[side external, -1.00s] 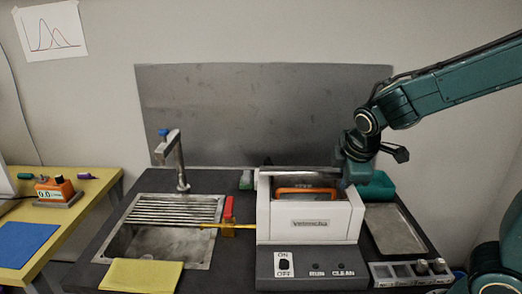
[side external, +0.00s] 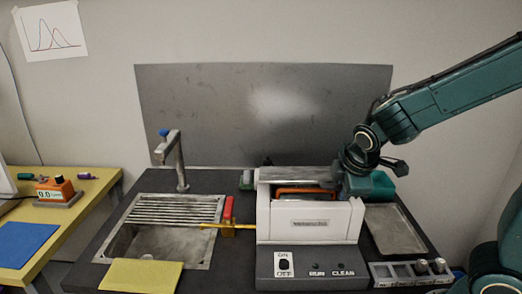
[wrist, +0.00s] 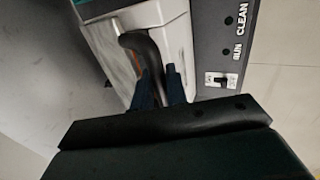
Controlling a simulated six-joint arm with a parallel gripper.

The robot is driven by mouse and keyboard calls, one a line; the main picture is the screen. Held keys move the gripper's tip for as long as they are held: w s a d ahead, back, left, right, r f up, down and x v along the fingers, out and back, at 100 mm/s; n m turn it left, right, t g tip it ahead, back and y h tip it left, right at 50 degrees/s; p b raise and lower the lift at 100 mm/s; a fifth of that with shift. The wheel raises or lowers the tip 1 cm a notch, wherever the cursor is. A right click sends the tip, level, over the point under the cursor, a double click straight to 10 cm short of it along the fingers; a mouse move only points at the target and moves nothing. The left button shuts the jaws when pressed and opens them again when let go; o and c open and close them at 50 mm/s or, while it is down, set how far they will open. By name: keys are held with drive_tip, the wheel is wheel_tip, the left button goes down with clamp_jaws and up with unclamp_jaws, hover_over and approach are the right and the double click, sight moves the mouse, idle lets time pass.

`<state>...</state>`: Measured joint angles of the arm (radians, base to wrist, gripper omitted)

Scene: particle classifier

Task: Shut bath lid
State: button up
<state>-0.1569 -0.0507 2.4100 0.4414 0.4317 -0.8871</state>
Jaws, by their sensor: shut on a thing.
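The bath (side external: 310,224) is a white box with a dark front panel, and it also shows in the wrist view (wrist: 176,36). Its grey lid (side external: 292,176) is tilted above the opening, not flat on the rim. An orange bar (side external: 303,192) shows in the opening under the lid. My gripper (wrist: 163,82) is shut on a dark curved handle (wrist: 138,42), which appears to be the lid's. In the side view my gripper is at the bath's upper right corner, and its fingertips are hard to make out.
A sink (side external: 160,245) with a tap (side external: 174,158) is on the left. A yellow-and-red valve (side external: 228,222) stands beside the bath. An ON/OFF switch (side external: 284,264) is on the front panel.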

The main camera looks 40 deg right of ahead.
drive_tip(key=shift+s+a+f, duration=0.1)
drive_tip(key=shift+a+f, duration=0.05)
drive_tip(key=shift+f, duration=0.4)
drive_tip(key=shift+s+a+f, duration=0.15)
drive_tip(key=shift+f, duration=0.65)
drive_tip(key=shift+s+a+f, duration=0.1)
drive_tip(key=shift+s+f, duration=0.05)
drive_tip(key=shift+f, duration=0.6)
drive_tip(key=shift+f, duration=0.15)
drive_tip(key=shift+s+a+f, duration=0.1)
drive_tip(key=shift+f, duration=1.45)
drive_tip(key=shift+s+f, duration=0.1)
drive_tip(key=shift+f, duration=0.3)
drive_tip(key=shift+o, duration=0.4)
drive_tip(key=shift+f, duration=0.1)
